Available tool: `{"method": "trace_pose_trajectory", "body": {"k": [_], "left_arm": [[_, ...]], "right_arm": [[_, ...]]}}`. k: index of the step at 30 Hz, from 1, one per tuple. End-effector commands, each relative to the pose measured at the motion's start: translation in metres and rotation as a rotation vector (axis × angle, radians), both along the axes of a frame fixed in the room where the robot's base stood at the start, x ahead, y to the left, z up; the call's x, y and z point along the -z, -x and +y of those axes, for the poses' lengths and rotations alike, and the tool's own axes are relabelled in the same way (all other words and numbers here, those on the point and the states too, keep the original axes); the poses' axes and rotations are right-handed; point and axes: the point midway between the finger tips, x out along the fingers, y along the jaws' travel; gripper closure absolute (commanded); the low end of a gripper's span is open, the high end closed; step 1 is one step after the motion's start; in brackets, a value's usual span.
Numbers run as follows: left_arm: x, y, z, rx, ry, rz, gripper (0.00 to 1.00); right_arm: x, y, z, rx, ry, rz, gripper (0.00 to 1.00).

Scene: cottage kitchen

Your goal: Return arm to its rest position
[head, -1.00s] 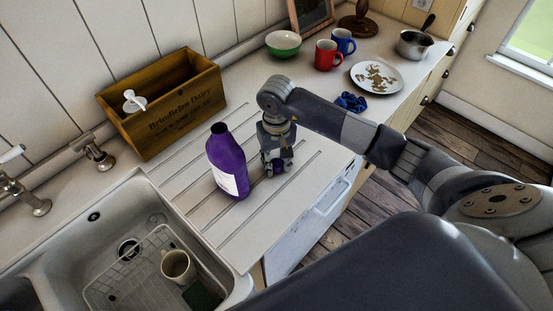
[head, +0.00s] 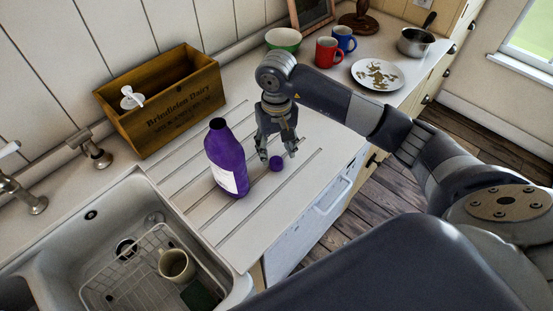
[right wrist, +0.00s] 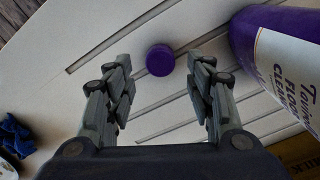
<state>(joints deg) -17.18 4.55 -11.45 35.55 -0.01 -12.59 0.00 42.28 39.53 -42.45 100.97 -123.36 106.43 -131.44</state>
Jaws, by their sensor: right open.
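My right gripper (head: 278,157) is open and empty above the drainboard, a little above a small purple cap (head: 276,164). The cap lies on the drainboard, apart from the fingers. In the right wrist view the cap (right wrist: 160,60) shows just beyond and between the open fingertips (right wrist: 160,75). A purple bottle (head: 226,160) with a white label stands uncapped to the left of the gripper. Part of the bottle (right wrist: 270,40) also shows at the right of the wrist view. My left gripper is not in view.
A wooden crate (head: 170,122) stands behind the bottle. The sink (head: 145,195) with a wire rack and a mug (head: 176,264) is at left. A green bowl (head: 284,40), red mug (head: 327,52), blue mug (head: 344,38), plate (head: 392,82) and saucepan (head: 414,42) stand along the back right counter.

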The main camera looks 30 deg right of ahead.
Motion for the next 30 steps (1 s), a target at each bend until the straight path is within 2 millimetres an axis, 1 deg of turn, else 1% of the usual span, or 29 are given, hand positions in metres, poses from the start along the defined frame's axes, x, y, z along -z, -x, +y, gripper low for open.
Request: {"method": "trace_pose_trajectory", "body": {"k": [1,6,9,12,18,25,28,30], "left_arm": [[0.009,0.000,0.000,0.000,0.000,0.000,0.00],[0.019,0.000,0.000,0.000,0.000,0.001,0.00],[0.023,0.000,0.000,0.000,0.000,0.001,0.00],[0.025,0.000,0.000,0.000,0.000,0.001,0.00],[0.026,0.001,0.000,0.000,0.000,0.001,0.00],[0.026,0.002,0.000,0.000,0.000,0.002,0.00],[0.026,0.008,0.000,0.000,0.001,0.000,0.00],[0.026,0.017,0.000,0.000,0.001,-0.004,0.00]], "right_arm": [[-0.009,-0.002,-0.001,0.000,0.002,-0.008,0.50],[-0.042,-0.002,0.000,0.000,0.001,-0.006,0.50],[-0.057,-0.001,0.000,0.000,0.001,-0.004,0.50],[-0.067,-0.001,0.000,0.001,0.001,-0.002,0.50],[-0.076,0.000,0.000,0.000,0.001,0.001,0.50],[-0.075,0.002,0.000,0.000,0.000,0.004,0.50],[-0.072,0.010,0.000,0.000,0.001,0.009,0.50],[-0.072,0.021,0.000,0.000,0.001,0.010,0.50]]}}
